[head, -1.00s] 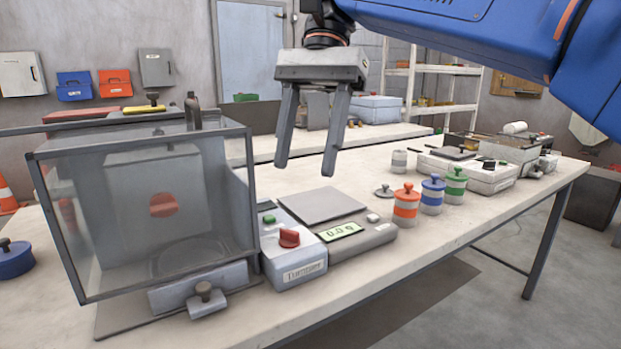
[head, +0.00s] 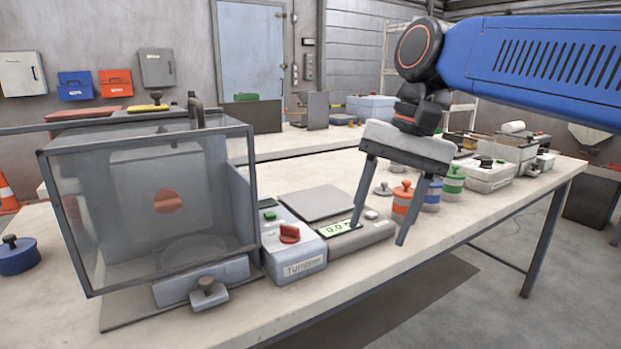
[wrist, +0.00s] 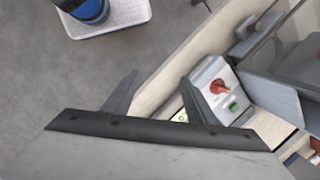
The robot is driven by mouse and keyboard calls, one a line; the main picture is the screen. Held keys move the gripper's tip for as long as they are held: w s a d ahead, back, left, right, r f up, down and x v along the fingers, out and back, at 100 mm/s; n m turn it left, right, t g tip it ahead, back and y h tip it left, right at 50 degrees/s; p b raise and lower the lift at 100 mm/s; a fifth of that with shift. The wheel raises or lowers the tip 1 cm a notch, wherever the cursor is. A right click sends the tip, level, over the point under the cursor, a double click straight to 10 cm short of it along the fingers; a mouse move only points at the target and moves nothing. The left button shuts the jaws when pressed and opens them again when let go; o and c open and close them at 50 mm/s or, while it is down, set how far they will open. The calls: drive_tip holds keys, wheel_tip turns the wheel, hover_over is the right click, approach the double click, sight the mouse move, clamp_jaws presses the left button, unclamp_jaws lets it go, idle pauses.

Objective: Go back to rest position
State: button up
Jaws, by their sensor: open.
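My gripper (head: 380,232) is open and empty in the head view. It hangs in front of the right end of the scale (head: 350,240), its fingers pointing down and apart. The fingers partly cover the scale's display and the orange-banded jar (head: 402,203). In the wrist view the two fingers of my gripper (wrist: 155,97) are spread with nothing between them. The control box (head: 292,251) with a red knob stands left of the scale, and it also shows in the wrist view (wrist: 208,72).
A clear-walled chamber (head: 120,235) fills the left of the bench (head: 300,300). Blue-banded (head: 432,197) and green-banded (head: 453,183) jars stand behind my gripper. A blue lidded pot (head: 17,257) sits far left. In the wrist view a white tray (wrist: 118,22) stands apart from the bench.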

drive_tip(key=s+d+f+n+t+h, duration=0.1)
drive_tip(key=s+d+f, duration=0.3)
drive_tip(key=d+f, duration=0.4)
drive_tip(key=s+d+f+n+t+h, duration=0.1)
drive_tip(key=s+d+f+n+t, duration=0.2)
drive_tip(key=d+f, duration=0.6)
wheel_tip(320, 180, down, 7)
drive_tip(key=shift+s+d+f+t+h, duration=0.1)
drive_tip(key=shift+s+d+t+h, duration=0.25)
drive_tip(key=shift+s+t, duration=0.3)
